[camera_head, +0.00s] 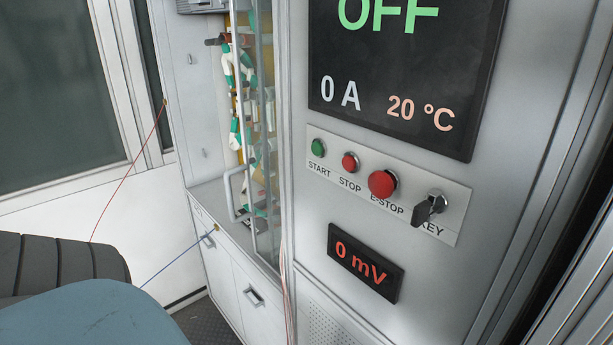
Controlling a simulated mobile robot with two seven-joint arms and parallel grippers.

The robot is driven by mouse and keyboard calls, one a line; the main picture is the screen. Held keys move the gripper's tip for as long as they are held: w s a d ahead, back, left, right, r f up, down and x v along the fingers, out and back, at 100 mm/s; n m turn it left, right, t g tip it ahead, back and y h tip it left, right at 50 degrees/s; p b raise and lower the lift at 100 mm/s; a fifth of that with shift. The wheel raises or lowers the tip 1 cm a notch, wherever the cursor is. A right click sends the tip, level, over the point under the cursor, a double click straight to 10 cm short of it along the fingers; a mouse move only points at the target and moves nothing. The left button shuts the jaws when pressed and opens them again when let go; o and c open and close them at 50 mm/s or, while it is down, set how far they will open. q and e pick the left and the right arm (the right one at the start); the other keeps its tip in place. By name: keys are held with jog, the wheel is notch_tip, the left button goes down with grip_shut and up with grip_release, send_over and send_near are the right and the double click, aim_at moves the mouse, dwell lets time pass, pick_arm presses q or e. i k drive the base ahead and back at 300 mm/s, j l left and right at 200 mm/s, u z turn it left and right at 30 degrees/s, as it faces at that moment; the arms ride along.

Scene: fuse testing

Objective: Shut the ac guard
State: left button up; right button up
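A clear guard panel with a thin grey frame (258,120) stands on the cabinet left of the control panel. I take it for the ac guard. A light bar handle (229,194) is on its lower left side. The bay to the left of the panel appears uncovered. Green and white parts (246,75) show behind and beside the panel, partly hidden by it.
The control panel at right has green START (318,147), red STOP (350,162) and E-STOP (382,183) buttons and a key (428,208). Thin red (130,170) and blue (178,260) leads cross at left. A blue rounded shape (90,315) fills the lower left.

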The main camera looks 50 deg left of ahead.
aim_at(250, 213)
jog(key=u, duration=0.45)
jog(key=l+u, duration=0.1)
jog(key=u, duration=0.3)
jog(key=k+u, duration=0.1)
jog(key=u, duration=0.35)
jog(key=i+u, duration=0.15)
jog(key=u, duration=0.2)
